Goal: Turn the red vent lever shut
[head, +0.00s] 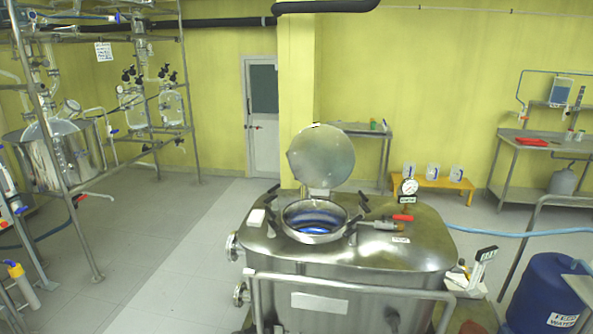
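The red vent lever (403,217) is on top of the large steel vessel (420,243), right of its open round hatch (315,238). It lies roughly level, just above a small metal valve pipe (379,225). A round gauge (408,187) stands on the vessel just behind it. Whether the valve is open or shut is too small to tell. Neither of my grippers is in view.
The round lid (321,157) stands raised behind the hatch, with black clamp handles around the rim. A steel rail (350,286) runs along the vessel's front. A blue drum (545,290) stands at right. Open floor (150,245) lies left.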

